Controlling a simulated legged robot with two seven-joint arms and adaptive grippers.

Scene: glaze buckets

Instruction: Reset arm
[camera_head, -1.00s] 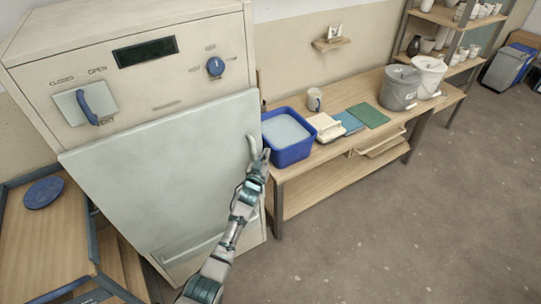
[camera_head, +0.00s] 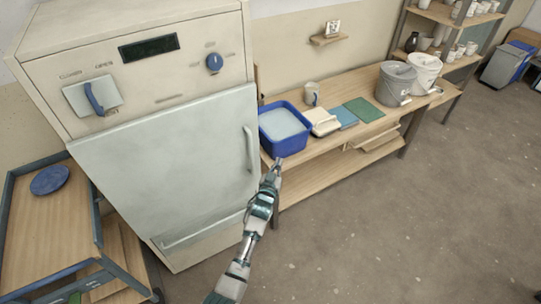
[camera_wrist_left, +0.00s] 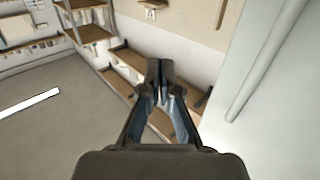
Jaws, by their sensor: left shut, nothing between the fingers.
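My left arm comes up from the bottom of the head view. Its left gripper (camera_head: 278,163) is near the front of the blue tub and to the right of the kiln door's handle (camera_head: 249,150). In the left wrist view the fingers of the left gripper (camera_wrist_left: 160,66) are together with nothing between them. The large pale kiln (camera_head: 150,150) stands at the left, and its door looks closed. In the left wrist view the kiln door (camera_wrist_left: 285,120) fills the right side, apart from the fingers. My right gripper is not in view.
A wooden workbench (camera_head: 310,182) holds a blue tub (camera_head: 269,140), a mug (camera_head: 312,93), coloured slabs and two buckets (camera_head: 395,84). A cart (camera_head: 30,235) with a blue plate (camera_head: 49,180) stands left of the kiln. The floor at the lower right is clear.

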